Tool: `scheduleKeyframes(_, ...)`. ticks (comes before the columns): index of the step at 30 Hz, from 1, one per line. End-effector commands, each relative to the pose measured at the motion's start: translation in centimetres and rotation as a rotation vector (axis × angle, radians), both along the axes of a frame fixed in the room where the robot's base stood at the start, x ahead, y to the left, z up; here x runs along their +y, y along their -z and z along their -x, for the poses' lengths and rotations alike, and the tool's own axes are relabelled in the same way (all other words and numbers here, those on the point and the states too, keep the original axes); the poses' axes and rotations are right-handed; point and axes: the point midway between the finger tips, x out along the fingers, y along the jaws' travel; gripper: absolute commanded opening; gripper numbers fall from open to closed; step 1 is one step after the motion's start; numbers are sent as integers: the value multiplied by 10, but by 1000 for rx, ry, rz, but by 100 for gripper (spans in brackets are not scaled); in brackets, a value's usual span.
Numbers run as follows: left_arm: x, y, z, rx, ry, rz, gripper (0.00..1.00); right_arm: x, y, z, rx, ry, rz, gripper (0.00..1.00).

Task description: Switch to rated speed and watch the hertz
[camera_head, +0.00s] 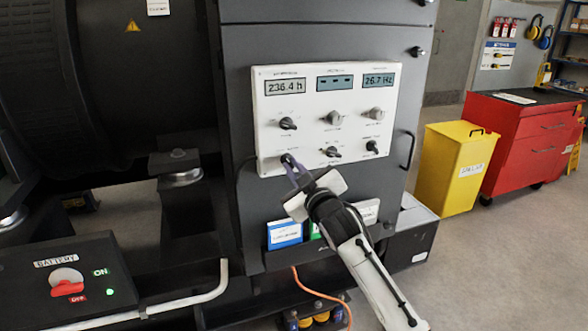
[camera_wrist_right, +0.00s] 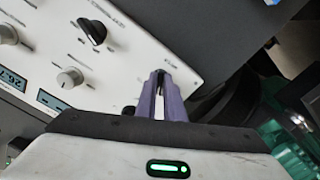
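The white control panel (camera_head: 320,97) is on the front of a dark cabinet. Its right display (camera_head: 379,80) reads 26.7 Hz, its left one (camera_head: 286,87) 236.4 h, and its middle one (camera_head: 335,82) shows dashes. My right gripper (camera_head: 289,162) reaches the panel's lower left control position. In the wrist view its purple fingers (camera_wrist_right: 161,80) are close together around a small dark piece, apparently the lower-left switch, which they mostly hide. A black pointer knob (camera_wrist_right: 92,32) and a grey knob (camera_wrist_right: 70,77) are beside the fingers. My left gripper is not in view.
A battery box (camera_head: 66,277) with a red switch and lit green light is at lower left. Blue and green holders (camera_head: 284,235) sit below the panel. A yellow bin (camera_head: 455,168) and red tool cabinet (camera_head: 528,135) stand at right. The floor at lower right is clear.

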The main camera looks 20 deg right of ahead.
Motion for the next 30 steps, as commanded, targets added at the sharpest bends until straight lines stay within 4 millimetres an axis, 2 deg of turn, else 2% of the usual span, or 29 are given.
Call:
scheduleKeyframes(8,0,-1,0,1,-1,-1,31,0,0,0,1,0,-18,0)
scheduleKeyframes(14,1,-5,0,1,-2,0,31,1,0,0,6,1,-97,0)
scheduleKeyframes(30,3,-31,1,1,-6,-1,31,3,0,1,24,1,-569,0)
